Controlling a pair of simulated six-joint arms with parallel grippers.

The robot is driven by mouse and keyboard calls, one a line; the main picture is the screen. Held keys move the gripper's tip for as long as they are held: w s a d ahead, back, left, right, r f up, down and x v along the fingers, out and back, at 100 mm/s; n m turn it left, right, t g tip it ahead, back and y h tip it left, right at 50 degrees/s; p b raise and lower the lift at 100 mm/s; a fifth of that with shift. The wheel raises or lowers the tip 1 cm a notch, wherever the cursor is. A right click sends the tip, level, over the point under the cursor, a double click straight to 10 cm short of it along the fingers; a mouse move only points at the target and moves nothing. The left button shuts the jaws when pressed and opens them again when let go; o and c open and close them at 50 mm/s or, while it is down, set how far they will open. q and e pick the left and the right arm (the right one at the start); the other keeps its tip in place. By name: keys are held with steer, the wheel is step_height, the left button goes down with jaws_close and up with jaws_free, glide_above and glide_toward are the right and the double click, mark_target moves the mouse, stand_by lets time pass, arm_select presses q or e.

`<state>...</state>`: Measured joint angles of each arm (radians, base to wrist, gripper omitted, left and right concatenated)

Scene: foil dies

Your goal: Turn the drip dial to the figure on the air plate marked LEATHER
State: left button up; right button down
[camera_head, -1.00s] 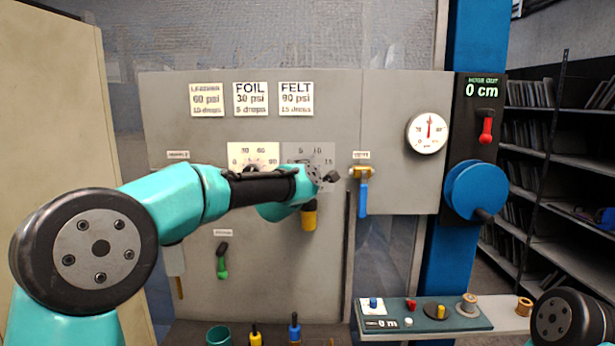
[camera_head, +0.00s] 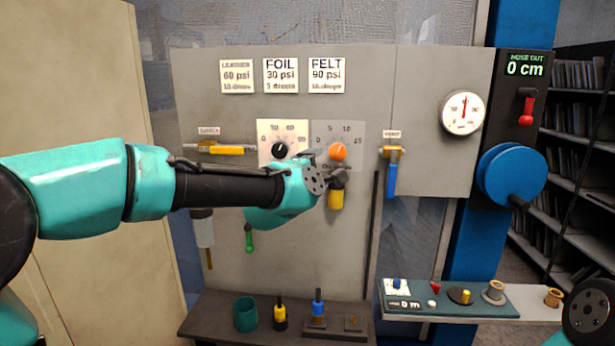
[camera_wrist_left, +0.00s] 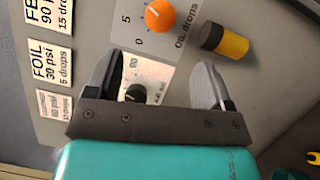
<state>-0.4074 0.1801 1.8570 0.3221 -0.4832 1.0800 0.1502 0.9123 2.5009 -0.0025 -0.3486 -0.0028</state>
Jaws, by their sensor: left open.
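The drip dial is an orange knob (camera_head: 338,152) on a grey plate with figures 0, 5, 10 and 15. My right gripper is out of view.
A black pressure knob (camera_head: 280,150) sits left of the dial. FOIL (camera_head: 281,76) and FELT (camera_head: 326,76) plates hang above. A blue-handled vent valve (camera_head: 391,175) is to the right. A shelf with a green cup (camera_head: 246,314) lies below.

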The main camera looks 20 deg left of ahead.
arm_select(q)
steer(key=shift+v, duration=2.05)
step_height(320, 180, down, 37)
steer(key=a+m+g+y, duration=0.1)
steer(key=a+m+g, duration=0.2)
steer(key=m+g, duration=0.5)
steer(key=s+a+f+m+g, duration=0.1)
steer(key=s+f+m+g, duration=0.2)
steer(key=s+f, duration=0.9)
steer(key=s+a+f+m+g, duration=0.1)
steer(key=s+f+m+g, duration=0.3)
steer(key=s+f, duration=0.9)
step_height(320, 180, down, 3)
steer(key=g, duration=0.2)
steer(key=shift+a+g, duration=0.3)
steer(key=shift+a, duration=0.1)
steer(key=shift+f, duration=0.15)
